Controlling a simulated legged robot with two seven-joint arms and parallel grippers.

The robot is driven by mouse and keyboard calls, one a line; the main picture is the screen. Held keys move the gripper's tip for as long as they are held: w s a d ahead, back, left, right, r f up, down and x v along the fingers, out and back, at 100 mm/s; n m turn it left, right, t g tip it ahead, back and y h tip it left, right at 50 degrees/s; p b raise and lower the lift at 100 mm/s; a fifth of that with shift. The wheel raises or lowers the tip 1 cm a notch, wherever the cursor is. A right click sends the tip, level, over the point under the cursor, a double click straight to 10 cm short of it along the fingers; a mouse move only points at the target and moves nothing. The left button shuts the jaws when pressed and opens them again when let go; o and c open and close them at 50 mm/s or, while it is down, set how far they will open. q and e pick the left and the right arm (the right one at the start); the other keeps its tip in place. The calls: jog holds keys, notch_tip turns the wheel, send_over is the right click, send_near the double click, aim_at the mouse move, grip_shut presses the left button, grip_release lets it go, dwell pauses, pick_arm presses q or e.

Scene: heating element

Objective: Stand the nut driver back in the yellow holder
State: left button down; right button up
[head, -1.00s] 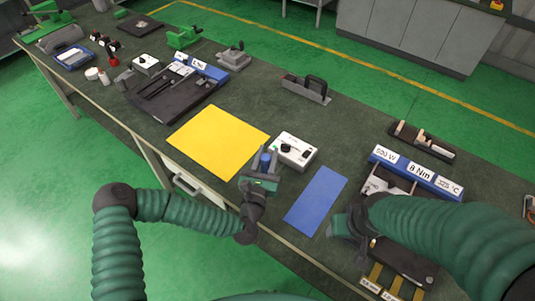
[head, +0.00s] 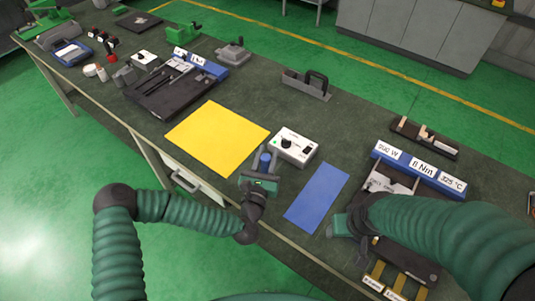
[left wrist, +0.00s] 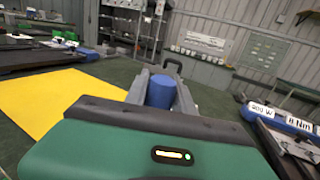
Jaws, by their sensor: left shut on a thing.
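A blue cylinder (head: 265,161), apparently the nut driver's handle, is upright between the fingers of my left gripper (head: 264,164). The gripper is shut on it, just left of the white control box. The blue top also shows in the left wrist view (left wrist: 160,92), with grey fingers on both sides; the lower part is hidden. Yellow-brown pieces with white labels (head: 376,273) stand at the bench's front right. I cannot tell if they are the yellow holder.
A flat yellow mat (head: 218,137) lies left of my left gripper and a blue mat (head: 317,197) to its right. The white control box (head: 293,146) stands close behind the gripper. A blue labelled fixture (head: 420,170) is at the right.

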pick_arm(q)
jog(key=shift+f, duration=0.25)
jog(key=c, duration=1)
grip_release()
jog(key=b+v, duration=0.1)
jog(key=v, duration=1.6)
jog(key=shift+w+f, duration=0.1)
jog(key=shift+f, duration=0.05)
